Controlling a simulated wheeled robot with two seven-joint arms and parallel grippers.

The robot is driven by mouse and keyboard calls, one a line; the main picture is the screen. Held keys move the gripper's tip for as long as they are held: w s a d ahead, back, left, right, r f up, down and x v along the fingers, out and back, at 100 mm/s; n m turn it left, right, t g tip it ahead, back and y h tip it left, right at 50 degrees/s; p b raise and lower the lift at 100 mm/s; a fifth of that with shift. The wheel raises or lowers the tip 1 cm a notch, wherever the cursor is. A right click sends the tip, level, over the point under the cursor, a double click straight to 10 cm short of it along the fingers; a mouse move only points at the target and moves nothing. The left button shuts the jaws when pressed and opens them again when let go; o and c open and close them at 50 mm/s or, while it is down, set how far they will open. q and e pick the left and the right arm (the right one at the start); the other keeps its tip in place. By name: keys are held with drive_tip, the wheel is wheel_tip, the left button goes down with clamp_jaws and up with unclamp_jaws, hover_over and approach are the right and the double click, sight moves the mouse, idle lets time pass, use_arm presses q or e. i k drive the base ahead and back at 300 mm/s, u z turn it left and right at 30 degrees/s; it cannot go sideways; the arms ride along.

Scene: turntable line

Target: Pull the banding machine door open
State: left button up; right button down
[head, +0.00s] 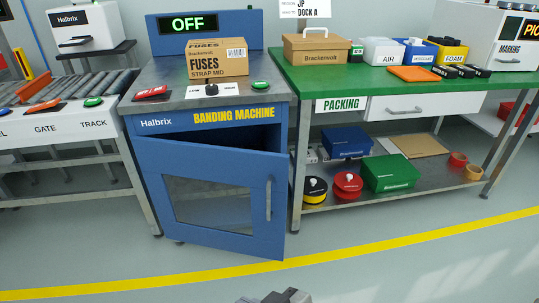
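The blue banding machine (160,124) stands left of the packing table, with its name in yellow on the front. Its blue door (221,239), with a clear window (215,200), is hinged at the left and stands partly open. Its right side is swung out towards me, and a dark gap shows above its top edge. The grey upright handle (268,198) is near the door's right edge, and nothing touches it. A small grey and black part (285,296) of mine, perhaps my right gripper, shows at the bottom edge, apart from the door; its fingers cannot be made out. My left gripper is out of view.
A fuses carton (217,63), a red button (152,92) and a green button (260,85) are on the machine top. The display (188,24) reads OFF. The green packing table (350,84) stands at the right, a roller conveyor (60,88) at the left. Floor before the door is clear.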

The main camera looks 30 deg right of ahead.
sight(266, 173)
drive_tip(key=u, duration=1.75)
drive_tip(key=k, duration=1.05)
drive_tip(key=z, duration=1.7)
drive_tip(key=i, duration=0.5)
drive_tip(key=z, duration=0.05)
